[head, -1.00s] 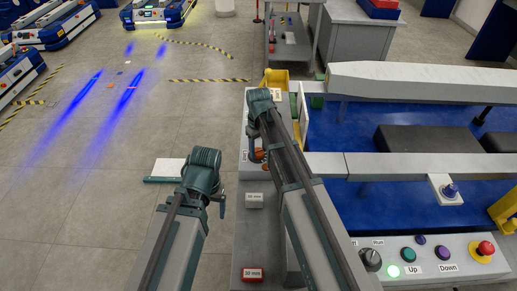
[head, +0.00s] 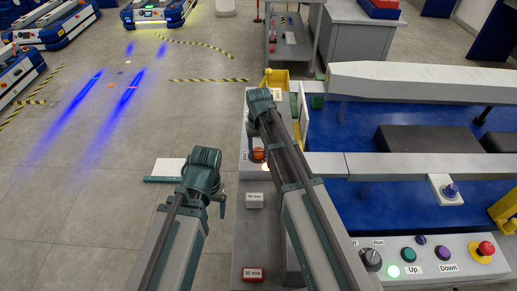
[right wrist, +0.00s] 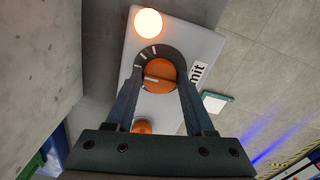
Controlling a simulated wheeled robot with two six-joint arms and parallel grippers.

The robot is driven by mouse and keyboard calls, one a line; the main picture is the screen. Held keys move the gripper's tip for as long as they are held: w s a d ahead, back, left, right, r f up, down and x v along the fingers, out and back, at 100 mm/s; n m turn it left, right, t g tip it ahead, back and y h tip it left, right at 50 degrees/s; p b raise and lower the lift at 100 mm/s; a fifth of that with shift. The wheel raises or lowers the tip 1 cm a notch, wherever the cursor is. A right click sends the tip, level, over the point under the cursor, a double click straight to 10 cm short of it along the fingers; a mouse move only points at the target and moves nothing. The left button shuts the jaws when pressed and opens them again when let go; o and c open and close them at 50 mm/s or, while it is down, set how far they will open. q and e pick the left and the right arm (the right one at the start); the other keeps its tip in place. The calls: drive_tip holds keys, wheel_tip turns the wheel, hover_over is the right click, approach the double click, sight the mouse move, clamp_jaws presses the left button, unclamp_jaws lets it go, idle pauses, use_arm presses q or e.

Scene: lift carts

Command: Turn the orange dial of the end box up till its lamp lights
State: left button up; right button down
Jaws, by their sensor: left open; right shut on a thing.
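The end box (head: 244,168) is a pale grey box left of the blue lift cart, partly hidden by my right arm. Its orange dial (right wrist: 159,75) is round with a pale pointer mark and sits in a dark ring. My right gripper (right wrist: 159,80) is shut on the dial, one finger on each side. The box's lamp (right wrist: 148,22) glows bright warm white; its glow also shows in the head view (head: 266,167). A second orange part (right wrist: 142,127) shows between the fingers. My left gripper (head: 221,206) is open and empty, over the floor left of the grey surface.
Blocks marked 10 mm (head: 254,201) and 30 mm (head: 252,274) lie on the grey surface below the box. A control panel (head: 432,254) with several buttons stands at the lower right. Open floor lies to the left.

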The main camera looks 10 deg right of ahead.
sight(258, 151)
drive_tip(key=shift+c, duration=1.3)
unclamp_jaws()
wheel_tip(258, 151, up, 14)
drive_tip(key=p, duration=1.3)
drive_tip(key=shift+p, duration=0.4)
drive_tip(key=shift+f, duration=0.2)
wheel_tip(258, 151, down, 13)
drive_tip(key=b, duration=1.3)
